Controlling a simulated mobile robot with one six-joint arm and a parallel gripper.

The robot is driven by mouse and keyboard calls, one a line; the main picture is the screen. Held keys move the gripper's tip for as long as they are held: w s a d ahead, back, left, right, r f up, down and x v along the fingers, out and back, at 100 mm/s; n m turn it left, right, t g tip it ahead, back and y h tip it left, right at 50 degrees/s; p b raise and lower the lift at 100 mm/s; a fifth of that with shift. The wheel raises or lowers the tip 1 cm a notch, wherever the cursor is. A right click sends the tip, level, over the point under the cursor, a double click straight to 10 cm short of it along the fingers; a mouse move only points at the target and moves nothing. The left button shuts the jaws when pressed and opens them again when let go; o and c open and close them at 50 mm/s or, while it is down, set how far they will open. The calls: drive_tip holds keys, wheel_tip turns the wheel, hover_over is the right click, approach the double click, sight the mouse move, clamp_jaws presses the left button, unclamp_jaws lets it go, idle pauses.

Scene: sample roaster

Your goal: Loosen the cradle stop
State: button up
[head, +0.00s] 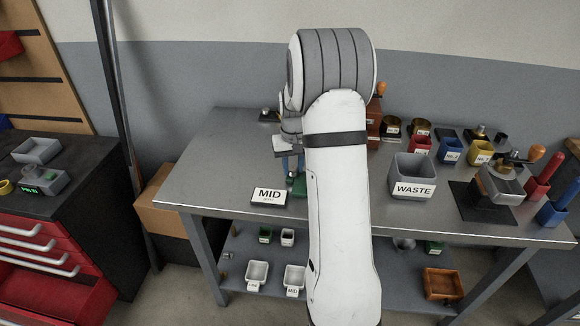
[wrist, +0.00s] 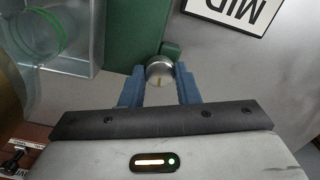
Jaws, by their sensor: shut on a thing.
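In the wrist view, a round silver knob (wrist: 159,72) with a short mark on its face sits at the foot of a green body (wrist: 132,35). I take this knob to be the cradle stop. My gripper (wrist: 160,80) has its two blue fingers closed on either side of the knob. In the head view, my gripper (head: 292,164) points down over the bench, above a green base (head: 299,188). My arm hides the knob and most of the machine there.
A clear container (wrist: 62,35) with a green ring is close by in the wrist view. A WASTE bin (head: 413,172) and several coloured cups stand to the right.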

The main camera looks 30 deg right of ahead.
sight(293, 169)
drive_tip(key=n, duration=0.6)
drive_tip(key=shift+w+r, duration=0.15)
drive_tip(key=shift+w, duration=0.1)
drive_tip(key=shift+n, duration=0.3)
drive_tip(key=o, duration=1)
drive_tip(key=shift+c, duration=0.2)
drive_tip(key=shift+s, duration=0.1)
wheel_tip(293, 169, up, 8)
drive_tip(key=shift+f, duration=0.25)
